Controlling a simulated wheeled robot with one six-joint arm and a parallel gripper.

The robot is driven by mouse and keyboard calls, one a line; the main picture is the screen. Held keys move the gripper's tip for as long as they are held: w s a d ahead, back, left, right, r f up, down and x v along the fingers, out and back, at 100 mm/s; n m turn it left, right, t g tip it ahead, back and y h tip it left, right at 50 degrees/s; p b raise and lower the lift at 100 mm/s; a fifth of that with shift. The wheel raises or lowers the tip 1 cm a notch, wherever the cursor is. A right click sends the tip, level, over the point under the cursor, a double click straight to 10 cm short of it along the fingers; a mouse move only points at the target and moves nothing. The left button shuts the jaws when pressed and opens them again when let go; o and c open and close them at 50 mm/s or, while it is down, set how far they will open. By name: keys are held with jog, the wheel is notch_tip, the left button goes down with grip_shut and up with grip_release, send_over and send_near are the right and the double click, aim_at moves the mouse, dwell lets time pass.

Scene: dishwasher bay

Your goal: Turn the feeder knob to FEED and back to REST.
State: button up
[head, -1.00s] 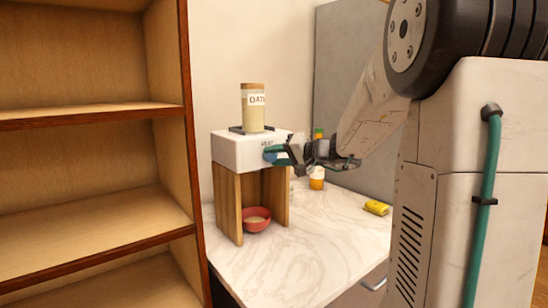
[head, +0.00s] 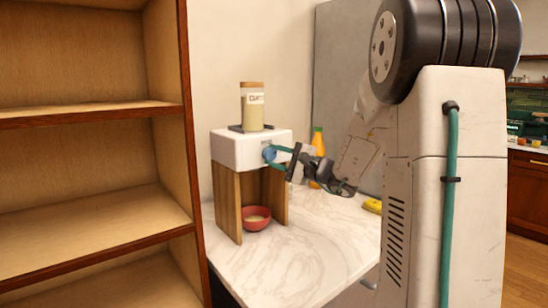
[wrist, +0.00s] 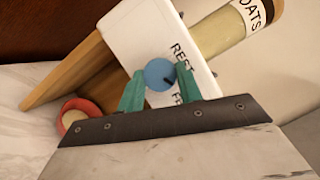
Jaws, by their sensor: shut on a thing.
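The feeder (head: 230,149) is a white box on wooden legs with a jar of oats (head: 253,107) on top. Its round blue knob (wrist: 159,75) sits on the front face, beside the REST label and a partly hidden FE... label. A dark mark on the knob points right and slightly down in the wrist view, toward the space between the labels. My gripper (wrist: 160,88) has its teal fingers shut on the knob, one on each side. In the head view my gripper (head: 276,156) comes from the right, tilted. A red bowl (head: 256,218) with pale contents stands under the feeder.
An orange bottle (head: 318,150) with a green cap stands behind my gripper. A yellow thing (head: 372,205) lies on the marble counter (head: 290,255). A wooden shelf (head: 90,115) borders the left. The counter's front is clear.

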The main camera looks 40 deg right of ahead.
jog(key=m+t, duration=0.1)
jog(key=m, duration=0.1)
jog(key=m+t+h, duration=0.1)
jog(key=m, duration=0.2)
jog(key=shift+f, duration=0.15)
jog(key=shift+m, duration=0.4)
jog(key=o, duration=1)
jog(key=shift+d, duration=0.1)
jog(key=v, duration=0.7)
jog(key=shift+s+f, duration=0.2)
jog(key=shift+s, duration=0.2)
jog(key=shift+f, duration=0.1)
